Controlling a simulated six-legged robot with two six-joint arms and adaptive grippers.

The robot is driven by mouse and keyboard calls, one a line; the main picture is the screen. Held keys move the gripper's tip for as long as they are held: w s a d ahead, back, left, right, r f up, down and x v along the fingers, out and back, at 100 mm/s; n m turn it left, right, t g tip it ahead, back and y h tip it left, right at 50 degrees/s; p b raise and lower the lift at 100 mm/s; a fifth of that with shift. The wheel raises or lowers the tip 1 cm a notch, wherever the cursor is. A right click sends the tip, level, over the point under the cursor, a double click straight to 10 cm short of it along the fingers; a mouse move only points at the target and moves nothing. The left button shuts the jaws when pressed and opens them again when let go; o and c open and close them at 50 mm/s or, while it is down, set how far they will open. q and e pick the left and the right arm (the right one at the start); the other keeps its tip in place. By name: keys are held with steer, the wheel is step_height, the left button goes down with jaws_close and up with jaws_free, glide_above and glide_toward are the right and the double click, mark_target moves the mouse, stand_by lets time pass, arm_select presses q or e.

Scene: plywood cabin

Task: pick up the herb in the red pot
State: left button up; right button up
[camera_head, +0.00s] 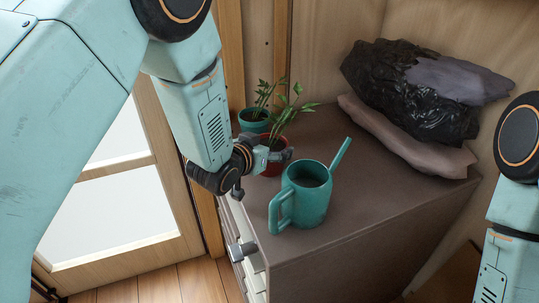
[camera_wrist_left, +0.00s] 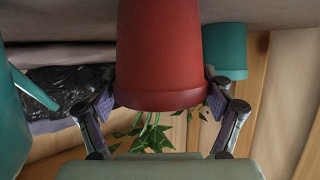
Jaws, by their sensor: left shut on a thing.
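The red pot (camera_head: 273,169) with a green herb (camera_head: 289,107) stands on top of the brown cabinet, upright, behind the watering can. My left gripper (camera_head: 273,156) is shut on the red pot, reaching in from the left. In the left wrist view the red pot (camera_wrist_left: 161,50) fills the middle, upside down in the picture, with one finger of the left gripper (camera_wrist_left: 160,100) on each side near its rim. The herb's leaves (camera_wrist_left: 150,135) show beneath the rim there. My right arm shows at the right edge of the head view; its gripper is out of view.
A teal watering can (camera_head: 307,192) stands close in front of the red pot. A teal pot (camera_head: 254,120) with another herb stands just behind it. Black and mauve sacks (camera_head: 415,90) lie at the back of the cabinet top (camera_head: 400,205). The top's front right is clear.

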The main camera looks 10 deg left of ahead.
arm_select(q)
steer(key=c, duration=0.7)
steer(key=shift+c, duration=0.4)
steer(key=shift+r, duration=0.1)
